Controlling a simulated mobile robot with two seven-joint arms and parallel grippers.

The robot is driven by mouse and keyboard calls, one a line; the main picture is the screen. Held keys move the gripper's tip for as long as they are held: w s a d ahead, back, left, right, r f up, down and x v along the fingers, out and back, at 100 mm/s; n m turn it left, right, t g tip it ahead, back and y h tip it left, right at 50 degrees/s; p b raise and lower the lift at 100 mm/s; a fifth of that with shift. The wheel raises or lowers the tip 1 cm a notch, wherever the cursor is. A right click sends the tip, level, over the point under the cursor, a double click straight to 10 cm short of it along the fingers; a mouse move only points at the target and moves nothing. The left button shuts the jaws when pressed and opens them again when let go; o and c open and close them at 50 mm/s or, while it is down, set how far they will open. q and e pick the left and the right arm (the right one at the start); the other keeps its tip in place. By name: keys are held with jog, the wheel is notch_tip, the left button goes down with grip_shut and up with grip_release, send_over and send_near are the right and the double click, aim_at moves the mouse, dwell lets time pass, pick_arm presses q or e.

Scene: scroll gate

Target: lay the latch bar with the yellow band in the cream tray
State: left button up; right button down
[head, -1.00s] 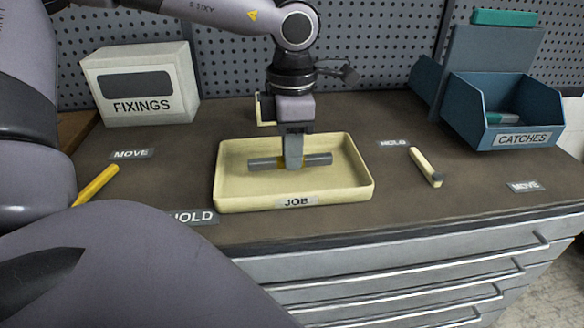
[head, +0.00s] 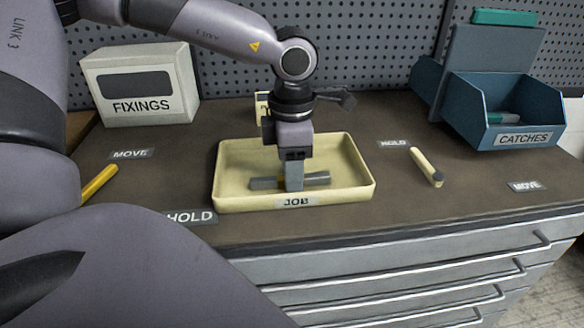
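The latch bar (head: 318,179) is a grey rod with a trace of yellow beside the finger near its middle. It lies crosswise within the cream tray (head: 226,204) labelled JOB, low at or close to its floor; whether it touches the floor I cannot tell. My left gripper (head: 294,183) points down into the tray and looks shut on the middle of the bar. Its near finger hides the bar's centre and most of the band. My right gripper is not in view.
A yellow bar (head: 99,181) lies at left and a cream bar with a grey end (head: 427,166) at right. A FIXINGS box (head: 140,85) stands back left, a blue CATCHES bin (head: 505,115) back right. Pegboard closes the back. The bench between tray and bin is mostly clear.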

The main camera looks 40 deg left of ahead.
pick_arm(q)
notch_tip(320, 180, up, 12)
jog(key=p, duration=0.1)
jog(key=shift+r, duration=0.15)
dwell(1.1)
